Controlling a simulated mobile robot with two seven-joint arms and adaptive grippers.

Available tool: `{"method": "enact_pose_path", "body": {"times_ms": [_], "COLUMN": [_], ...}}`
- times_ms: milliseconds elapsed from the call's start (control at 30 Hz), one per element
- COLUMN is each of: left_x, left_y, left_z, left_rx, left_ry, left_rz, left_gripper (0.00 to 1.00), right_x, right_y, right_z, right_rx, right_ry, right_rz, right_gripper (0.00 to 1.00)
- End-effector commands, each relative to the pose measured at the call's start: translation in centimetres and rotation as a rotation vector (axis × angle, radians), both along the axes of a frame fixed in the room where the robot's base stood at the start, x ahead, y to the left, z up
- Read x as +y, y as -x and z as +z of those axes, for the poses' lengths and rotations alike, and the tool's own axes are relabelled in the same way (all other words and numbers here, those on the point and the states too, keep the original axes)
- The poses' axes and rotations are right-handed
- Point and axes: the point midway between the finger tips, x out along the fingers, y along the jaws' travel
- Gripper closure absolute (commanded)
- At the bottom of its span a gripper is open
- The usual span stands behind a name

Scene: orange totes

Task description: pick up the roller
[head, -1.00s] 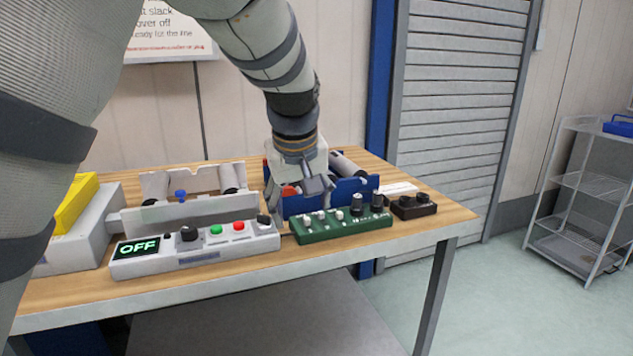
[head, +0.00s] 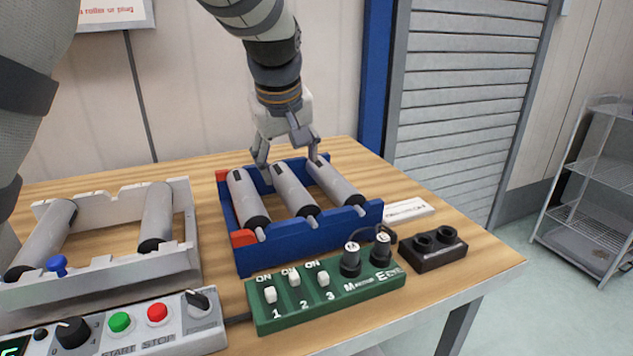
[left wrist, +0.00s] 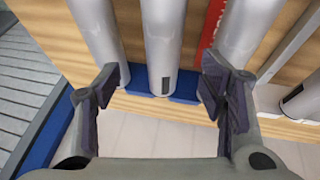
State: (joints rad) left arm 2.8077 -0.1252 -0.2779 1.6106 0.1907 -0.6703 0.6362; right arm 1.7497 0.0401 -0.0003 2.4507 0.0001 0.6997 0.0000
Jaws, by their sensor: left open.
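Three grey rollers lie side by side in a blue rack (head: 300,240): a left roller (head: 246,195), a middle roller (head: 293,190) and a right roller (head: 334,183). My left gripper (head: 288,160) is open and empty at the far ends of these rollers, pointing down. In the left wrist view the open left gripper (left wrist: 163,85) has the middle roller (left wrist: 162,45) between its fingers, with a gap on each side. Whether the fingers are below the roller's top is unclear. My right gripper is not in view.
A white rack (head: 110,275) with two rollers (head: 157,215) stands at the left. A green switch box (head: 325,293), a grey control panel (head: 180,330) and a black knob box (head: 432,248) line the front. Bare wood (head: 450,210) shows at the right.

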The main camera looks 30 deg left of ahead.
Motion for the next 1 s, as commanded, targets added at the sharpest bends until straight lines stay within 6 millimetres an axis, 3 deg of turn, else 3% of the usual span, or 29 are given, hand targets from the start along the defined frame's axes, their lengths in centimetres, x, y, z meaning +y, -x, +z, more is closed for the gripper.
{"method": "enact_pose_path", "body": {"times_ms": [33,267,500,700,1000], "left_x": [0.2,0.8,1.9,2.0,2.0], "left_y": [-0.4,-1.4,-2.9,-3.1,-3.1], "left_z": [-1.8,-3.8,-7.7,-7.6,-7.6], "left_rx": [0.014,0.009,0.011,0.001,0.002], "left_ry": [0.002,0.001,0.000,0.000,0.000], "left_rz": [0.001,0.000,0.001,0.000,0.001], "left_gripper": [0.36,0.36,0.36,0.36,1.00], "right_x": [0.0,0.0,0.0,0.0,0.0], "right_y": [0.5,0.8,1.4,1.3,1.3], "right_z": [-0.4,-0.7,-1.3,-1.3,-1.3], "right_rx": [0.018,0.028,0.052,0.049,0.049], "right_ry": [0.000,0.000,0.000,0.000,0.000], "right_rz": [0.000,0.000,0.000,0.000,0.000], "right_gripper": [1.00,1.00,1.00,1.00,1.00]}}
